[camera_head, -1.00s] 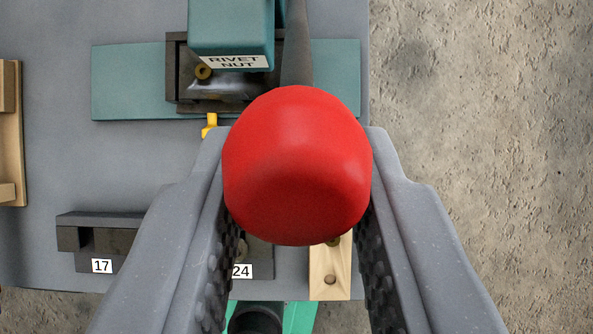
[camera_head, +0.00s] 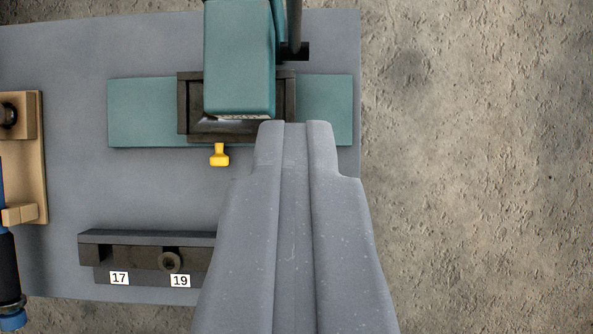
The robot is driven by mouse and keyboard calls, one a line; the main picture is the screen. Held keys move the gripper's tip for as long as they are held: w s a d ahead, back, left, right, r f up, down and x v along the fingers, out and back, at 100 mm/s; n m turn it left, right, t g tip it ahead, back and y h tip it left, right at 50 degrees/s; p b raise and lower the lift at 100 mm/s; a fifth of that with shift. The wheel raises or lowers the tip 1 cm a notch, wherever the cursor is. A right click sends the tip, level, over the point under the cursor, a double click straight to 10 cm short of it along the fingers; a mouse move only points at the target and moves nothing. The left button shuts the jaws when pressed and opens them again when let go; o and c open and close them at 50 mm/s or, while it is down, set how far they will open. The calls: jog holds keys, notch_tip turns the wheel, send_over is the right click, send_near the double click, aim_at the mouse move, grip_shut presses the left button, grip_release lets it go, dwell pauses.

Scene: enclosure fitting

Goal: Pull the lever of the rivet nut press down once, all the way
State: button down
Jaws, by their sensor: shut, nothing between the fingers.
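The teal rivet nut press (camera_head: 240,60) stands at the top of the view on its teal base plate (camera_head: 130,112). Its lever (camera_head: 294,25) shows as a dark rod at the press's right side, running up out of the top edge. The lever's red knob is not in view. My gripper (camera_head: 295,124) is shut and empty, its fingertips just in front of the press's dark bed. The press's label is almost wholly hidden. A small yellow knob (camera_head: 219,154) sticks out at the front of the bed.
The grey table (camera_head: 60,120) ends at the right; bare rough floor lies beyond. A dark rail (camera_head: 140,250) with labels 17 and 19 lies at the front, its right end hidden by my gripper. A wooden block (camera_head: 20,145) and a blue-and-black tool (camera_head: 8,265) are at the left.

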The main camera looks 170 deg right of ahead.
jog(key=w+a+r+p, duration=0.1)
jog(key=w+r+p, duration=0.1)
jog(key=w, duration=0.5)
jog(key=shift+w+a+r, duration=0.2)
jog(key=shift+a+r, duration=0.05)
jog(key=shift+r, duration=0.3)
jog(key=c, duration=1)
grip_release()
jog(key=v, duration=0.8)
jog(key=shift+p, duration=0.4)
jog(key=shift+s, duration=0.1)
